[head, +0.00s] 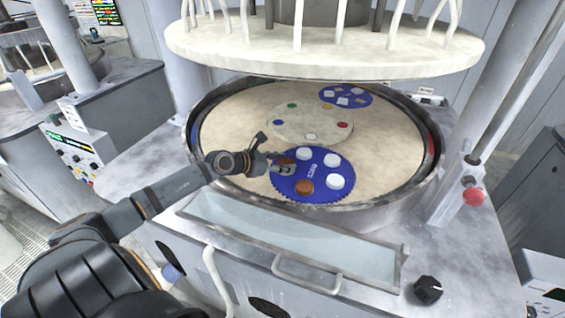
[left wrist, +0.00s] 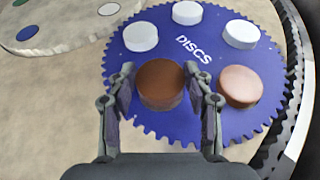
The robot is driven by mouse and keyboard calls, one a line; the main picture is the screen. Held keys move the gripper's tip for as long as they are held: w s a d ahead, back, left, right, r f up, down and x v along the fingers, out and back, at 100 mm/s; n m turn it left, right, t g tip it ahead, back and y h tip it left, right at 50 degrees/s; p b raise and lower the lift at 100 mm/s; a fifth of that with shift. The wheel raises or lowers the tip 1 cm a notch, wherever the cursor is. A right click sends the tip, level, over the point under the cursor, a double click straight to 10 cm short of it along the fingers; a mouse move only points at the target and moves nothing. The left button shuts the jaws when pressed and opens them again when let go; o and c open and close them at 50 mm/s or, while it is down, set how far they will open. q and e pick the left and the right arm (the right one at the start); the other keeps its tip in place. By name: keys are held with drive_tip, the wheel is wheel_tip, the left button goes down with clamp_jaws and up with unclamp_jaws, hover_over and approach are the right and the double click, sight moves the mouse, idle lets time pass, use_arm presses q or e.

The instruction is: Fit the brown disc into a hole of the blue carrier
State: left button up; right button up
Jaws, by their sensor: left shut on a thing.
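The brown disc (left wrist: 160,84) is between the two fingers of my left gripper (left wrist: 160,74) in the left wrist view. In the head view my left gripper (head: 283,167) is over the left part of the near blue carrier (head: 316,172), shut on the brown disc (head: 287,160). The toothed blue carrier (left wrist: 200,62), marked DISCS, lies below and around the disc. I cannot tell whether the disc is in a hole or just above it; the fingers and disc hide that spot. My right gripper is not in view.
A lighter copper disc (left wrist: 240,87) and white discs (left wrist: 187,13) sit on the same carrier. Another blue carrier (head: 345,95) with white pieces lies at the back. A raised round hub (head: 300,124) with coloured dots is in the middle. The platen's rim (head: 437,150) surrounds everything; a large upper plate (head: 330,58) hangs above.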

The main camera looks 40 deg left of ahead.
use_arm(q)
drive_tip(key=shift+f+b, duration=0.8)
drive_tip(key=shift+f, duration=0.15)
drive_tip(key=o, duration=1.4)
drive_tip(key=shift+r, duration=0.1)
